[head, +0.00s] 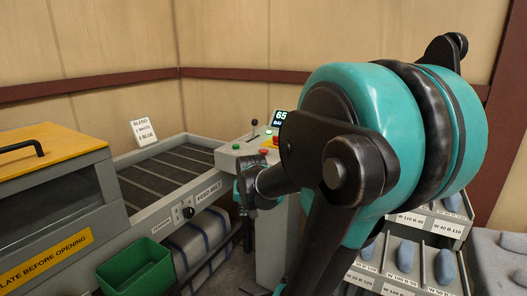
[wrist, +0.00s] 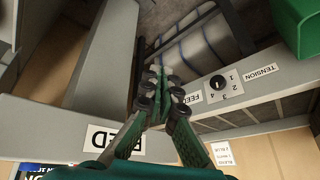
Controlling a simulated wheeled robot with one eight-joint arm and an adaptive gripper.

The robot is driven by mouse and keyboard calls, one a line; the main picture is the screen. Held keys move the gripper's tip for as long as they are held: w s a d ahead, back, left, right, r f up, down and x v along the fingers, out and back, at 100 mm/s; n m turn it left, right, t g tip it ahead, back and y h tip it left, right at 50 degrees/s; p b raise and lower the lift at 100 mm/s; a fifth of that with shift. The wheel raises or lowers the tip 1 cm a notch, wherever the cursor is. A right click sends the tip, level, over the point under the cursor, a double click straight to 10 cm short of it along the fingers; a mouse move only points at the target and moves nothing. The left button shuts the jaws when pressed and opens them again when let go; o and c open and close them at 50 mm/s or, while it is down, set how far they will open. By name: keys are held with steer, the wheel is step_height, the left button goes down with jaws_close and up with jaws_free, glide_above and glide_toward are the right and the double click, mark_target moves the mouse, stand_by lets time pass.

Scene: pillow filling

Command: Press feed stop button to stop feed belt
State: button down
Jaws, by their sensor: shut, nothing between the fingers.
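The control box (head: 245,155) stands at the end of the feed belt (head: 165,165) in the head view. Its top carries a red button (head: 263,151), a green button (head: 236,146) and a red knob on a yellow base (head: 271,141). I cannot read which one is the feed stop. My gripper (head: 246,205) is in front of the box, below its top. In the wrist view my gripper (wrist: 160,78) is shut and empty, with its fingers close together. A panel label reading "FEED" (wrist: 115,142) is upside down beside the fingers; no button is visible there.
A dial (wrist: 217,82) labelled tension sits on the belt's side rail. A green bin (head: 137,272) and a striped roll (head: 200,245) are below it. A yellow-lidded machine (head: 50,150) is at left, and labelled racks (head: 420,260) of blue-grey pieces are at right.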

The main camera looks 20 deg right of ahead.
steer(key=w+d+r+m+t+h, duration=0.1)
steer(key=w+d+r+m, duration=0.3)
steer(key=w+d+r, duration=0.4)
steer(key=w+d+r+m+t+h, duration=0.1)
steer(key=w+d+r+m, duration=0.3)
steer(key=w+d+r, duration=0.5)
steer(key=w+r+t, duration=0.1)
steer(key=w+r, duration=0.5)
steer(key=shift+w+r+m, duration=0.15)
steer(key=shift+w+m, duration=0.15)
steer(key=shift+w, duration=0.05)
steer(key=shift+f, duration=4.45)
steer(key=shift+f, duration=0.1)
steer(key=shift+f, duration=0.3)
